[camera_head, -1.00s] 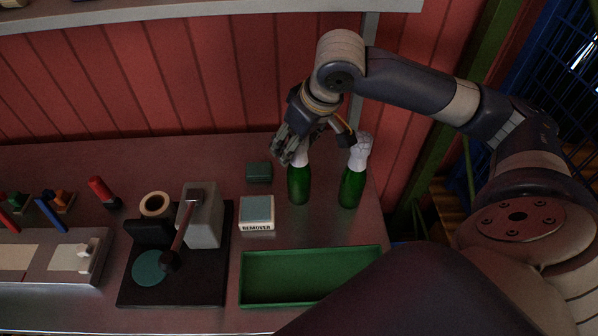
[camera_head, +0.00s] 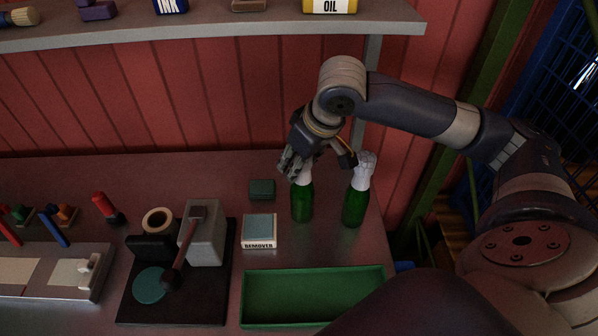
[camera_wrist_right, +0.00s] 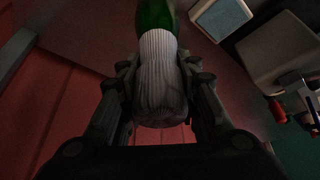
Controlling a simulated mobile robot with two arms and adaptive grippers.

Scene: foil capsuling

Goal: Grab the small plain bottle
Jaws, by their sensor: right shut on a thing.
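Two green bottles with pale foil-covered necks stand on the bench in the head view. The left bottle (camera_head: 302,205) is upright, and my right gripper (camera_head: 297,167) is shut on its neck from above. In the right wrist view its ribbed white foil neck (camera_wrist_right: 160,75) sits between the two fingers, with the green glass beyond. The right bottle (camera_head: 355,207) stands apart, just right of the gripper, with crumpled foil on top. My left gripper is not in view.
An empty green tray (camera_head: 313,270) lies in front of the bottles. A remover box (camera_head: 259,230) and a small green block (camera_head: 262,188) stand to their left. A black-based press (camera_head: 205,232) is farther left. A shelf (camera_head: 230,33) runs above the bench.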

